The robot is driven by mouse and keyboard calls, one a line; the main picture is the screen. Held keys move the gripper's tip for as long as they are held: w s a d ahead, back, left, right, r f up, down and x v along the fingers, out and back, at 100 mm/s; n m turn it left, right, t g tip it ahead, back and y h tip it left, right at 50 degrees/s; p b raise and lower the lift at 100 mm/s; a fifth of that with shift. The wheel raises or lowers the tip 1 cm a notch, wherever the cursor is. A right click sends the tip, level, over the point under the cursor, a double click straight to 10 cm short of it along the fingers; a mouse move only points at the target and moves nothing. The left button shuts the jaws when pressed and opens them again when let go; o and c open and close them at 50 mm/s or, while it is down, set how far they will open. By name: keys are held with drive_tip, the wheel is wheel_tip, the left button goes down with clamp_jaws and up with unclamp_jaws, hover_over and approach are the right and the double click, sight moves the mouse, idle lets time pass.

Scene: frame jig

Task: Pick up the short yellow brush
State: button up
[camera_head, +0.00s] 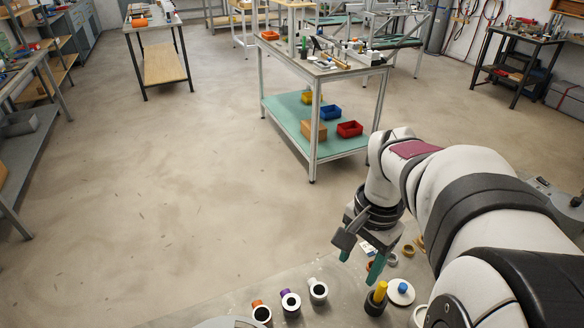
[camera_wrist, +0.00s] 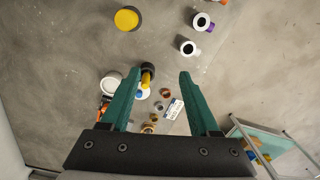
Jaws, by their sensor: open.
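The short yellow brush (camera_head: 381,288) shows as a stubby yellow handle standing upright in a dark round cup (camera_head: 375,306) on the near bench. In the wrist view the yellow handle (camera_wrist: 146,79) lies just beside the left fingertip, with its lower part partly hidden by that finger. My gripper (camera_head: 359,268) has green fingers spread apart with nothing between them. In the head view it is up and left of the brush and seems higher than the bench. It also shows in the wrist view (camera_wrist: 161,76).
A white disc with a blue knob (camera_head: 401,292) is close to the cup's right. Small rings and a white card (camera_wrist: 172,109) lie nearby. A round yellow-and-black thing (camera_wrist: 127,18) is at the wrist view's top.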

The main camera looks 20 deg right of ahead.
sight(384, 284)
drive_tip(key=d+f+m, duration=0.2)
drive_tip(key=d+m, duration=0.1)
drive_tip(key=d, duration=0.7)
drive_tip(key=f, duration=1)
drive_tip(key=a+f, duration=0.1)
drive_tip(key=f, duration=0.4)
drive_tip(key=shift+f, duration=0.3)
clamp_jaws()
